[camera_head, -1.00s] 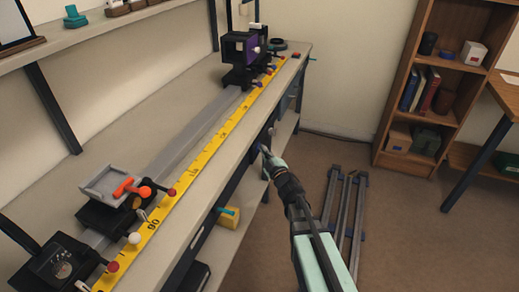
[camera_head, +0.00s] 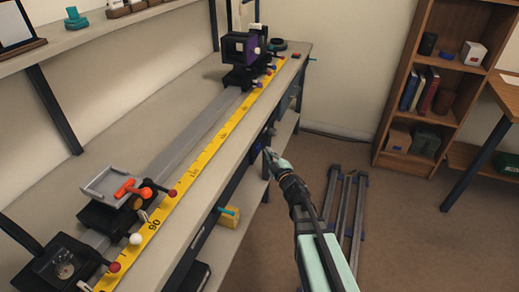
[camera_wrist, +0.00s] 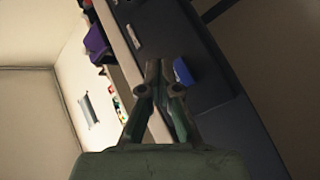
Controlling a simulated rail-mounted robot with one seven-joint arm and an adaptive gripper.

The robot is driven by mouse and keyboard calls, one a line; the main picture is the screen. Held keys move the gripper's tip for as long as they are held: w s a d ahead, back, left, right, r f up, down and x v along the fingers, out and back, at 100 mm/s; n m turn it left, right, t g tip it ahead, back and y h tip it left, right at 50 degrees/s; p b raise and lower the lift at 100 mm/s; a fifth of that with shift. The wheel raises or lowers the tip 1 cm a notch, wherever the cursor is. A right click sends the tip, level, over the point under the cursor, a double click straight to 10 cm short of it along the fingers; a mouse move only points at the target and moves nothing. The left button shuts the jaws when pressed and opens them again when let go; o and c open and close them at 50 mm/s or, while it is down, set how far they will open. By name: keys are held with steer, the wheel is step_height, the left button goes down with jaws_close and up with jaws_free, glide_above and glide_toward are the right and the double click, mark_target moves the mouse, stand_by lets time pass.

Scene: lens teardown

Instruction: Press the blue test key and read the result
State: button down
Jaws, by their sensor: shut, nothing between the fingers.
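A blue block-like piece (camera_wrist: 184,71), which may be the blue test key, sits on a dark panel in the wrist view. It lies just right of my fingertips, and a gap shows between them in the picture. My gripper (camera_wrist: 154,66) is shut and empty. In the head view my gripper (camera_head: 268,153) is beside the front edge of the bench, in front of its dark front. I cannot make out the key clearly in the head view, nor any readable result.
The bench (camera_head: 120,165) carries a grey rail with a yellow scale (camera_head: 200,165). A purple and black device (camera_head: 240,46) stands at its far end. A yellow block (camera_head: 229,217) is below the bench edge. A wooden bookcase (camera_head: 402,80) stands at the right; grey rails (camera_head: 346,195) lie on the floor.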

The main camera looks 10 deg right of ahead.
steer(key=s+d, duration=0.1)
steer(key=d, duration=0.1)
steer(key=s+d+p, duration=0.1)
steer(key=d, duration=0.1)
steer(key=shift+s, duration=0.1)
stand_by(0.8)
steer(key=s+d+f+m+g+h, duration=0.2)
steer(key=d+f+m+g+h, duration=0.2)
steer(key=d+f+m+h, duration=0.5)
steer(key=s+f+m+g+p, duration=0.1)
steer(key=s+f+g+p, duration=0.2)
steer(key=s+f+g, duration=0.65)
steer(key=s+a+f+m+g+y+p, duration=0.1)
steer(key=s+a+f+g, duration=0.1)
steer(key=s+f, duration=0.5)
steer(key=s+a+f+m+g+y+p, duration=0.1)
steer(key=s+f+g+p, duration=0.1)
steer(key=s, duration=0.9)
steer(key=s+a+g+y+p, duration=0.1)
steer(key=s+a+g+p, duration=0.2)
steer(key=s, duration=0.9)
steer(key=s+a+r+m+g+p, duration=0.1)
steer(key=s+a+g+p, duration=0.2)
steer(key=s, duration=1)
steer(key=shift+a+r+g+y, duration=0.25)
steer(key=shift+a+g+y, duration=0.15)
steer(key=shift+a+g, duration=0.35)
